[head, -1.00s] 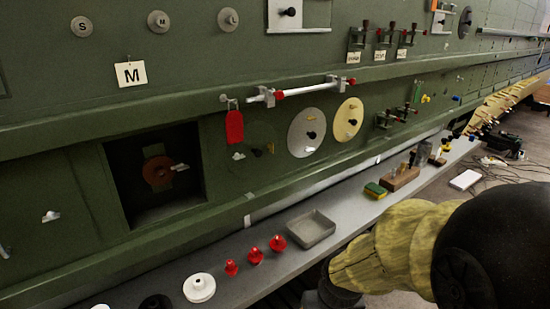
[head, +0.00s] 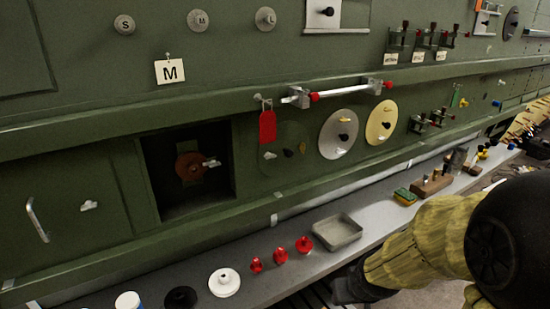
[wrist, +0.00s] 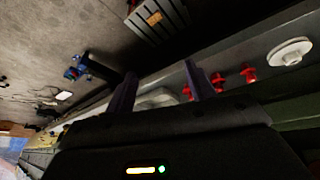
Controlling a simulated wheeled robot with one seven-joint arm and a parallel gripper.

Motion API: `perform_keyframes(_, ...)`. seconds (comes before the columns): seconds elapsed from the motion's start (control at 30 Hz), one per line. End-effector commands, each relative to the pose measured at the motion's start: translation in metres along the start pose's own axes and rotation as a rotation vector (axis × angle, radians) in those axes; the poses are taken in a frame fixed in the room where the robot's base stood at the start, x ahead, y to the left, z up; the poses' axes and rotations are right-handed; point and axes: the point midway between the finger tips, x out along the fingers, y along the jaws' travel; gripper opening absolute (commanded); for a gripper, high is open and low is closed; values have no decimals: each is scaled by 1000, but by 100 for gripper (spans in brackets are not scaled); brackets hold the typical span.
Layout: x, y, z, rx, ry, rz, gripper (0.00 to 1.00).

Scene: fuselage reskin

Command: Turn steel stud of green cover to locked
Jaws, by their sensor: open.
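The green cover (head: 284,135) is a round disc, nearly the wall's colour, left of the silver disc in the head view. It carries a pale steel stud (head: 270,155) at its left, a black knob (head: 288,152) in its middle and a brass-coloured stud (head: 302,147) at its right. The steel stud's wing looks roughly level, but it is too small to read any mark. In the wrist view my gripper (wrist: 160,88) is open with nothing between its fingers. It is away from the cover, which does not show in that view.
A silver disc (head: 338,145) and a yellow disc (head: 381,124) sit right of the cover. A red tag (head: 267,127) hangs at its upper left, below a white bar (head: 340,92). The shelf below holds red knobs (head: 280,256), a grey tray (head: 338,231) and a white disc (head: 224,283).

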Motion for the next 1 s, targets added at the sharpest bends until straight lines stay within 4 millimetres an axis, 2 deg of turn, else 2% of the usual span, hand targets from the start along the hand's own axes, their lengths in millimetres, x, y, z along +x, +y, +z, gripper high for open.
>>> perform_keyframes(0.1, 7, -7, -49, -95, 157, -44, 55)
perform_keyframes(0.27, 6, -30, -113, -196, 416, -150, 55)
perform_keyframes(0.37, -7, -45, -152, -226, 598, -231, 55)
perform_keyframes(0.53, -50, -60, -208, -225, 918, -362, 55)
perform_keyframes(0.6, -68, -62, -222, -213, 1018, -398, 55)
perform_keyframes(0.7, -84, -62, -232, -202, 1106, -428, 55)
perform_keyframes(1.0, -89, -63, -235, -201, 1133, -435, 55)
